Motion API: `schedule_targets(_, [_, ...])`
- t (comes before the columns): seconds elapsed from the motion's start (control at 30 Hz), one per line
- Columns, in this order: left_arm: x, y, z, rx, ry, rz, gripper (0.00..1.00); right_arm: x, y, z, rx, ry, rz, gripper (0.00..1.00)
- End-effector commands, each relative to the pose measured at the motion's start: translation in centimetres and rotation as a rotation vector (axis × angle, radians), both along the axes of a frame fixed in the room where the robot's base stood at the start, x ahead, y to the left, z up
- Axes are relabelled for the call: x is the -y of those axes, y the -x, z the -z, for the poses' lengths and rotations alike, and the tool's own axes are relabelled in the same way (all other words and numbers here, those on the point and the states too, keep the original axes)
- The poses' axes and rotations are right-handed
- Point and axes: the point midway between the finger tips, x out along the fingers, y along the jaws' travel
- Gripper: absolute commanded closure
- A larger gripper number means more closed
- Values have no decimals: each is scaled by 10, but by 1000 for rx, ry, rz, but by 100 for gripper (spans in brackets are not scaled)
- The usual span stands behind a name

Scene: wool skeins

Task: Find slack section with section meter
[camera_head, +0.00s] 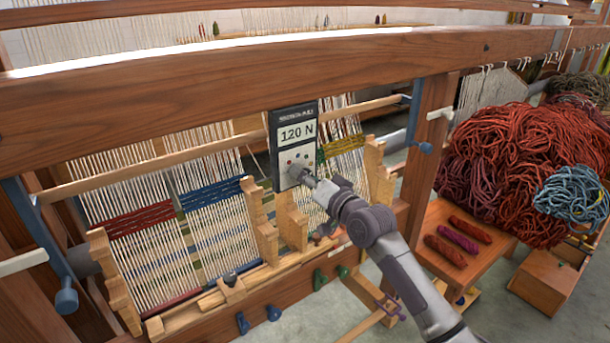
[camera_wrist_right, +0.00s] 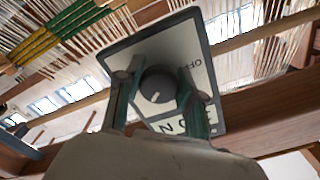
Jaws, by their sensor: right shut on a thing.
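The section meter (camera_head: 296,133) is a dark case with a pale display reading 120 N. It sits upright in front of the loom's warp, just below the thick top beam. My right gripper (camera_head: 304,178) is at its lower part. In the right wrist view, its fingers (camera_wrist_right: 157,100) stand on either side of a round dark knob (camera_wrist_right: 157,84) on the meter's face, near the word OFF. Warp sections with a red band (camera_head: 142,220), a blue band (camera_head: 212,195) and a yellow band (camera_head: 343,146) show; the meter and gripper hide part of the warp. My left gripper is out of view.
The loom's top beam (camera_head: 200,85) crosses above the meter. Stepped wooden blocks (camera_head: 258,215) stand between sections. At right, a large pile of red wool (camera_head: 515,165) and a wooden bench (camera_head: 465,262) with several small skeins stand beside the loom.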

Motion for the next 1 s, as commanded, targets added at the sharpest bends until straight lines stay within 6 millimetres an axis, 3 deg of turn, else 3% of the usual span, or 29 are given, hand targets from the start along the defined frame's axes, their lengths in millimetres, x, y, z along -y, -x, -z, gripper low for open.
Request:
schedule_targets(0.5, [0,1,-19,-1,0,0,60,-1,0,-1,-233,-318,1,97])
schedule_targets(1.0, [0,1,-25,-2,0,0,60,0,0,-1,-314,-431,0,97])
